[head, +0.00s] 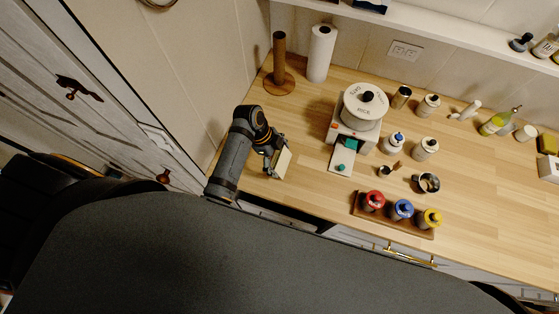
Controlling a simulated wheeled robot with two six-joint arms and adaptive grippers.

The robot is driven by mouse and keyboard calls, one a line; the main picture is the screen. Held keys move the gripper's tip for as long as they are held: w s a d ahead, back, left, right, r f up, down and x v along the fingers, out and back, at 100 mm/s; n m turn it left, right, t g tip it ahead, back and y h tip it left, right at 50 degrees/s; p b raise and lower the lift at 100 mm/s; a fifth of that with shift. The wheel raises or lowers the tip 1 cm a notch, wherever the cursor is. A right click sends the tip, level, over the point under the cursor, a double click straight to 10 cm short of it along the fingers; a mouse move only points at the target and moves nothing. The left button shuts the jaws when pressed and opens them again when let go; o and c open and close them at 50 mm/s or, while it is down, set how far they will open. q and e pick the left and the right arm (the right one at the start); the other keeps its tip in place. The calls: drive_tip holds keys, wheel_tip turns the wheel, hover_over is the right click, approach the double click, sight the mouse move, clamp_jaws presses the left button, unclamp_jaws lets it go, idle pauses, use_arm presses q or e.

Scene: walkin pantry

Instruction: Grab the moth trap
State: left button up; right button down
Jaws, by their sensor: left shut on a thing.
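My left gripper (270,156) reaches over the left front part of the wooden counter. It is shut on a small cream, flat-sided thing, which looks like the moth trap (283,163). The fingers and wrist hide part of the trap. The trap is tilted and close to the counter's front edge; I cannot tell whether it touches the counter. My right gripper is not in view.
A wooden holder (279,75) and a paper towel roll (321,54) stand behind. A white-topped rice dispenser (364,107) is to the right. A wooden tray (385,226) holds red, blue and yellow-topped jars. Several bottles stand farther right. A shelf (455,35) runs above.

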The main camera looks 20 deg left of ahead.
sight(275, 167)
use_arm(q)
drive_tip(key=shift+r+b, duration=0.6)
drive_tip(key=shift+r, duration=0.05)
drive_tip(key=s+r, duration=0.1)
drive_tip(key=s+a+r, duration=0.1)
drive_tip(key=r, duration=0.1)
drive_tip(key=s+a+r+b, duration=0.1)
drive_tip(key=shift+s+a+r, duration=0.1)
drive_tip(key=shift+a+r, duration=0.05)
drive_tip(key=shift+r, duration=0.1)
drive_tip(key=s+a+r, duration=0.5)
drive_tip(key=s, duration=0.3)
drive_tip(key=shift+s+a+r, duration=0.25)
drive_tip(key=shift+a+r, duration=0.05)
drive_tip(key=shift+r, duration=0.1)
